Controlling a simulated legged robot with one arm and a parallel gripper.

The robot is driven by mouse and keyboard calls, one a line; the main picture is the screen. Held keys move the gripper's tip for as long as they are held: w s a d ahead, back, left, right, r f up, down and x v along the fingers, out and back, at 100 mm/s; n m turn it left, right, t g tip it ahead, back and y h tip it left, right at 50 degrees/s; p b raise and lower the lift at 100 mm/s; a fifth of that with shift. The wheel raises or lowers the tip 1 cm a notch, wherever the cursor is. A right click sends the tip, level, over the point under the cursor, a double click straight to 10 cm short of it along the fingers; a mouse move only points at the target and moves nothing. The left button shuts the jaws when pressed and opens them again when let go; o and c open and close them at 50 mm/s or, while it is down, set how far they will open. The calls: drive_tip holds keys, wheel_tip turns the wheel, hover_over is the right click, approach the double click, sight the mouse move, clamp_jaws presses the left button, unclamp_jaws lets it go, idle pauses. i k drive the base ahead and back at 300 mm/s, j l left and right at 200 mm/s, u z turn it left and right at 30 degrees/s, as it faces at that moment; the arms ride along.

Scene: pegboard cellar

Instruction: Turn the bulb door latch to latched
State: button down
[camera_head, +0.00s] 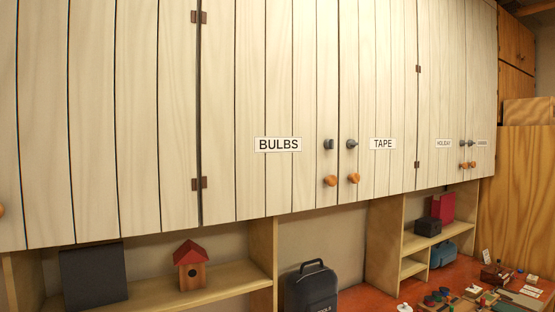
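The bulb door (265,100) is a cream plank cabinet door with a "BULBS" label (278,144). It looks closed, flush with its neighbours. Its small dark grey latch (328,144) sits near the door's right edge, level with the label. The latch looks short and upright, but it is too small to tell its turn exactly. A round orange wooden knob (330,181) is below it. My gripper is not in view.
The "TAPE" door (383,144) adjoins on the right, with its own grey latch (352,144) and orange knob (354,178). Below are a shelf (190,293) with a red-roofed birdhouse (190,268), a dark toolbox (311,290) and a cluttered red worktop (385,290).

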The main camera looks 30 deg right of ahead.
sight(328, 143)
drive_tip(key=l+z, duration=0.1)
drive_tip(key=z, duration=0.4)
drive_tip(key=i+z, duration=0.15)
drive_tip(key=z, duration=0.8)
drive_tip(key=i+z, duration=0.1)
drive_tip(key=i, duration=0.3)
